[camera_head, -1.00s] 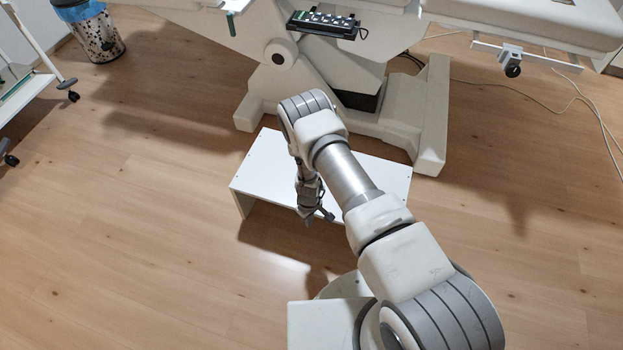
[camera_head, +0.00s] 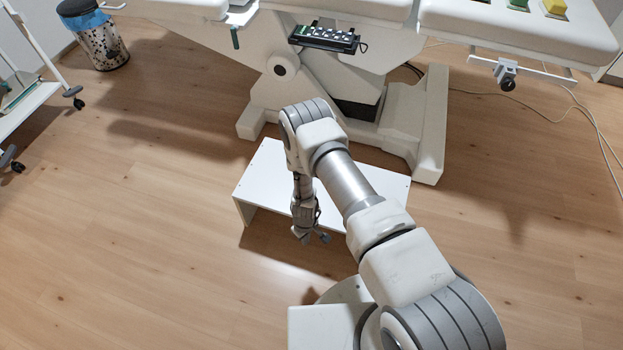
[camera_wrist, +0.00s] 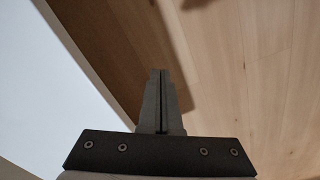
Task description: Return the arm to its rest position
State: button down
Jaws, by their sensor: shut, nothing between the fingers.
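My arm reaches up from the bottom right of the head view and bends down at its far end. My gripper (camera_head: 306,238) hangs down by the front edge of a low white step (camera_head: 262,186). In the wrist view my gripper (camera_wrist: 161,75) is shut, its two dark fingers together with nothing between them. Below the fingertips, the wrist view shows wooden floor and the white step's surface at left. The arm hides part of the step.
The motorised couch (camera_head: 530,32) stands behind the step, with a black button panel (camera_head: 324,39) hanging on it. A bin (camera_head: 104,46) and a wheeled trolley (camera_head: 30,100) are at left. Cables (camera_head: 590,118) lie on the right. The floor (camera_head: 120,240) at front left is clear.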

jog(key=shift+r, duration=0.1)
jog(key=w+r+m+t+y, duration=0.1)
jog(key=w+r, duration=0.3)
jog(key=r, duration=0.5)
jog(key=w+a+r, duration=0.1)
jog(key=w+r, duration=0.3)
jog(key=r, duration=0.6)
jog(key=w+r+m+t+y, duration=0.1)
jog(key=w+r, duration=0.3)
jog(key=r, duration=0.5)
jog(key=s+d+r+m+t, duration=0.1)
jog(key=d+r, duration=0.1)
jog(key=r, duration=0.8)
jog(key=s+d+r+m, duration=0.1)
jog(key=s+d+r, duration=0.1)
jog(key=r, duration=0.8)
jog(key=s+d+r+m+t, duration=0.1)
jog(key=s+d+r, duration=0.2)
jog(key=s+r, duration=0.45)
jog(key=s+d+r+m+t, duration=0.1)
jog(key=s+d+r, duration=0.3)
jog(key=s+r, duration=0.3)
jog(key=s+d+r+m+h, duration=0.2)
jog(key=s+d+r, duration=0.2)
jog(key=s, duration=0.5)
notch_tip(320, 180, up, 25)
jog(key=p, duration=2.5)
jog(key=shift+a+t, duration=0.15)
jog(key=shift+t, duration=0.15)
